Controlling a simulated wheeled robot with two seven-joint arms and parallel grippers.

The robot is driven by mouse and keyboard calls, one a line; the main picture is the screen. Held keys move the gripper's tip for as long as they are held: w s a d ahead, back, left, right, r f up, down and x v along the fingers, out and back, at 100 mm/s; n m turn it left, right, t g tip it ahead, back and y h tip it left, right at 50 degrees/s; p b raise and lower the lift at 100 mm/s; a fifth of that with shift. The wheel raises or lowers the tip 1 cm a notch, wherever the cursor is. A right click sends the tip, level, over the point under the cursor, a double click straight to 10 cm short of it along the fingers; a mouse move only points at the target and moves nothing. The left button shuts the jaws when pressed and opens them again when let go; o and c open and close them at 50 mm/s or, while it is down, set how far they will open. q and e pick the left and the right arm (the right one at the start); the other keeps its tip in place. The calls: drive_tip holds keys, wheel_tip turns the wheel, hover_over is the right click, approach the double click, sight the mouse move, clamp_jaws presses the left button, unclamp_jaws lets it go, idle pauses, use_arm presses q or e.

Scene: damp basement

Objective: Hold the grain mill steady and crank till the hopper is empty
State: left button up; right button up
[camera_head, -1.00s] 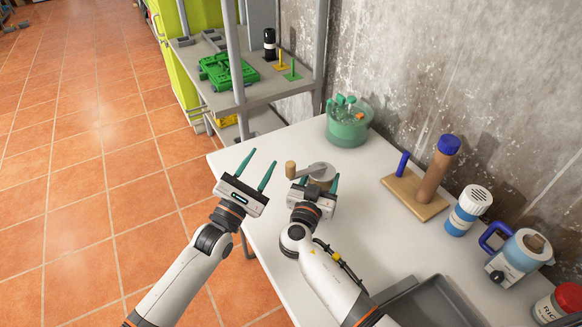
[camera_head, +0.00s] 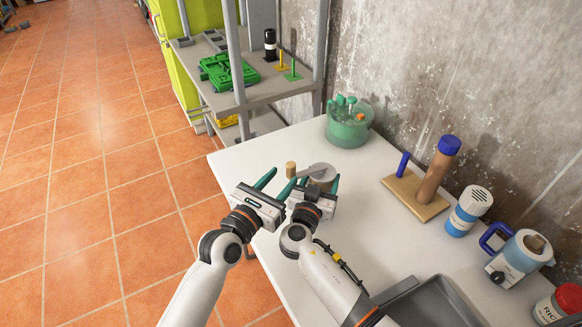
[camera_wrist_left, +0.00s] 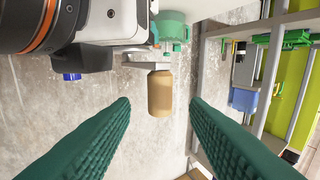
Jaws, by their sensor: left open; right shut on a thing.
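The grain mill (camera_head: 322,176) stands on the white table, a round light-grey body largely hidden by my right gripper. Its grey crank arm (camera_head: 311,170) points left and ends in a wooden knob (camera_head: 291,169). In the left wrist view the knob (camera_wrist_left: 160,93) hangs between the two green fingers, slightly beyond their tips, with gaps on both sides. My left gripper (camera_head: 284,175) is open and empty, just in front of the knob. My right gripper (camera_head: 320,183) is shut on the mill's body. The hopper's contents cannot be made out.
A green tub (camera_head: 348,128) stands behind the mill. To the right are a wooden stand (camera_head: 408,196), a blue-and-white shaker (camera_head: 468,212), a blue-handled jug (camera_head: 518,258), a red-lidded jar (camera_head: 560,303) and a grey tray (camera_head: 440,303). A metal shelf (camera_head: 262,92) stands behind the table's left end.

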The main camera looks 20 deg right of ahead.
sight(287, 171)
use_arm(q)
drive_tip(key=x, duration=0.5)
clamp_jaws()
drive_tip(key=shift+w, duration=0.1)
drive_tip(key=shift+w, duration=0.1)
